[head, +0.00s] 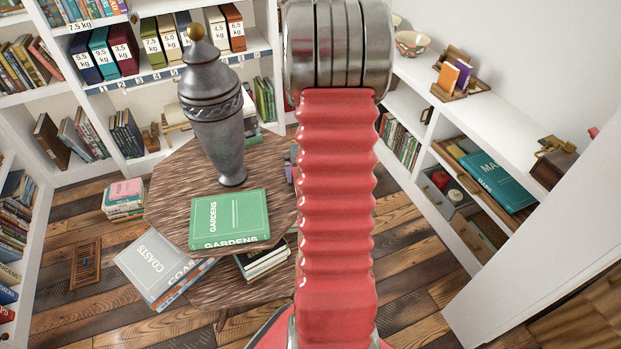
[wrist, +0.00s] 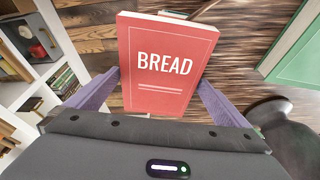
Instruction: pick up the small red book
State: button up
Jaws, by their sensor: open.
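A red book (wrist: 163,70) with the word BREAD on its cover is in the middle of the wrist view. My gripper (wrist: 158,88) is open, with one purple finger beside the book's left edge and the other beside its right edge. I cannot tell whether the fingers touch the book. In the head view my red ribbed arm hides the book and most of the gripper.
A green GARDENS book (head: 230,219) and a tall dark metal urn (head: 216,125) stand on the round wooden table (head: 165,205). Below, a grey COASTS book (head: 153,264) and other books lie. Shelves line the left, back and right; plank floor (head: 400,240) shows between.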

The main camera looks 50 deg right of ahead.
jog(key=c, duration=1)
jog(key=shift+r, duration=0.1)
notch_tip(320, 180, up, 10)
jog(key=shift+f, duration=0.1)
dwell(0.3)
dwell(0.5)
